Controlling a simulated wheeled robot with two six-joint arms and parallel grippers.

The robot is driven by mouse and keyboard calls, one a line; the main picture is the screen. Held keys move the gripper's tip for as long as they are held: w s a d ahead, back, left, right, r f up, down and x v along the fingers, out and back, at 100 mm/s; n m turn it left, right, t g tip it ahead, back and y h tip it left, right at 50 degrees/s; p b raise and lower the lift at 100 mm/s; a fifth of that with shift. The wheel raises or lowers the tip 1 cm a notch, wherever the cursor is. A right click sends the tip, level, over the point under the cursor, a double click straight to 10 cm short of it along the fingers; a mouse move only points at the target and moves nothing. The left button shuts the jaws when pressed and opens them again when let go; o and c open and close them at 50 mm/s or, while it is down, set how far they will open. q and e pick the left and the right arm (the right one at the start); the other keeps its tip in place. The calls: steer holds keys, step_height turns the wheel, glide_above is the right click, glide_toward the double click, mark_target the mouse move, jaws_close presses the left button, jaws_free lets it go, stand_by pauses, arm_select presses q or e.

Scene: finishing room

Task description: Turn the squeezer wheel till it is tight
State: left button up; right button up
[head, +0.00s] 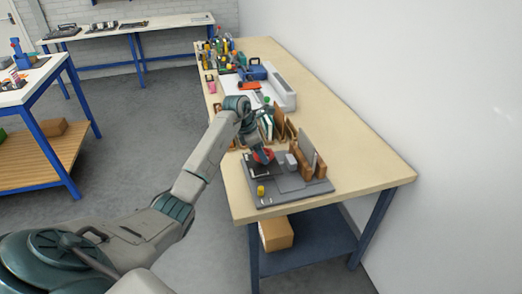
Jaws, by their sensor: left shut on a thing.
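The squeezer wheel (268,154) is a small red wheel near the left side of a grey-based device on the wooden bench. My left gripper (262,157) comes down on the wheel from above and is shut on it; its fingers and the wheel's centre are largely hidden by the wrist. The squeezer's grey base (300,194) lies flat near the bench's front end. I cannot tell how tight the wheel is. My right gripper is not in view.
Upright brown wooden pieces and a grey panel (307,150) stand right of the wheel. A small yellow cylinder (261,190) is at the base's near left. The bench's right strip is clear.

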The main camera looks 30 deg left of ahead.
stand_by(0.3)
arm_select(q)
steer(key=o, duration=1)
steer(key=shift+r, duration=0.1)
steer(key=shift+a+r, duration=0.15)
steer(key=shift+r, duration=0.1)
steer(key=b+v, duration=0.3)
steer(key=v, duration=0.7)
steer(key=shift+s+r+b, duration=0.1)
steer(key=shift+b, duration=0.2)
